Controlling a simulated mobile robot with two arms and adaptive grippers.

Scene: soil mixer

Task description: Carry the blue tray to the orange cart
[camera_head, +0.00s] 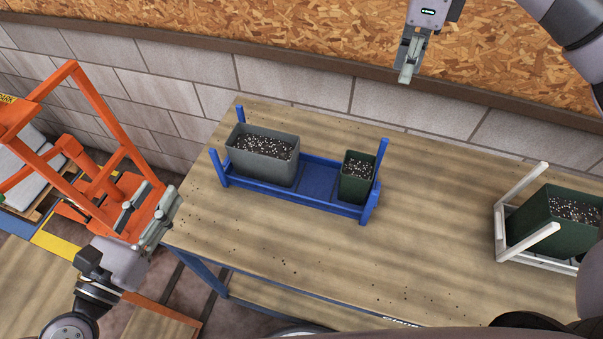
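The blue tray (320,181) stands on the wooden table with an upright post at each corner. It holds a large grey pot (262,165) of soil at its left end and a small dark green pot (355,185) of soil at its right end. The orange cart (105,180) stands on the floor left of the table. My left gripper (152,212) is open and empty, in front of the cart near the table's left corner, apart from the tray. My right gripper (407,68) is high at the top, beyond the tray; its finger opening cannot be made out.
The wooden table (290,245) has scattered soil crumbs and a clear front area. A white tray (520,240) with a green pot (555,220) stands at its right end. A block wall (300,85) runs behind. Pale sacks (25,170) lie at the far left.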

